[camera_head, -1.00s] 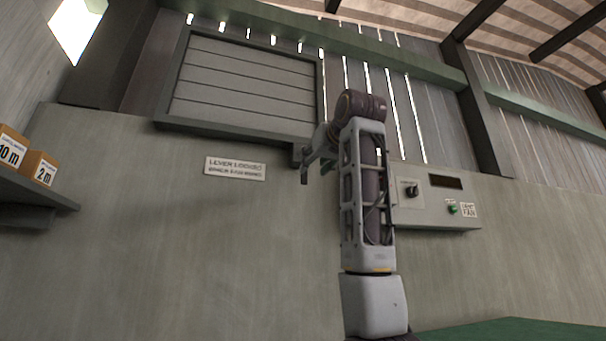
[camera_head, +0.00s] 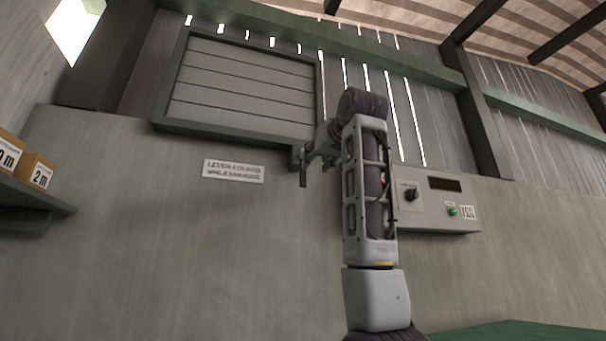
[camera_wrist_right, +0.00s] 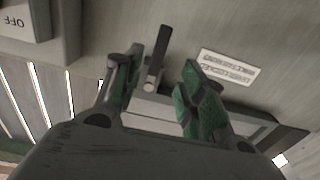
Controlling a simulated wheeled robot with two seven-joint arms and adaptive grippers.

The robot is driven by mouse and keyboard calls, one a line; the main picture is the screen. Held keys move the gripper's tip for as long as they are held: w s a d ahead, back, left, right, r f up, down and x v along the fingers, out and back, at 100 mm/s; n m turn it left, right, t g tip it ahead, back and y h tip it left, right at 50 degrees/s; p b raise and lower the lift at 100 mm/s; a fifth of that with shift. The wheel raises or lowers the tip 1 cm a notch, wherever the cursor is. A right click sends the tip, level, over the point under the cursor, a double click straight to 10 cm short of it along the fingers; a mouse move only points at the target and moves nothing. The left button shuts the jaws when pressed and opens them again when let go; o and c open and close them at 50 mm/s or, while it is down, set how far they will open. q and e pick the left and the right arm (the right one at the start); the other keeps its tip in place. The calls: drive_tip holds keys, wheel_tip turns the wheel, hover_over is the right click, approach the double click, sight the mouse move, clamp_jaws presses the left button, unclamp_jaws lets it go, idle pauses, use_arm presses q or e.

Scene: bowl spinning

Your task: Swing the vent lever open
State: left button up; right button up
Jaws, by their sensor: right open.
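The slatted grey vent (camera_head: 242,137) is on the wall at the upper left in the head view, with its panel in its frame. The vent lever (camera_head: 303,179) hangs down at the vent's lower right corner. It also shows in the right wrist view (camera_wrist_right: 156,62), a bar with a dark end. My right gripper (camera_head: 319,157) is at the lever, partly hidden by my forearm. In the wrist view its open, green-padded fingers (camera_wrist_right: 161,63) appear on either side of the lever, with visible gaps. My left gripper is out of view.
A white sign (camera_head: 233,171) is on the wall below the vent. A control box (camera_head: 430,213) with a knob and green button is right of my forearm. A shelf (camera_head: 35,193) with boxes is at the far left. A green surface (camera_head: 520,333) is at the lower right.

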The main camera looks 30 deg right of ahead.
sight(304, 174)
drive_tip(key=shift+p+x, duration=2.1)
drive_tip(key=shift+x, duration=3.8)
drive_tip(key=shift+a, duration=0.1)
clamp_jaws()
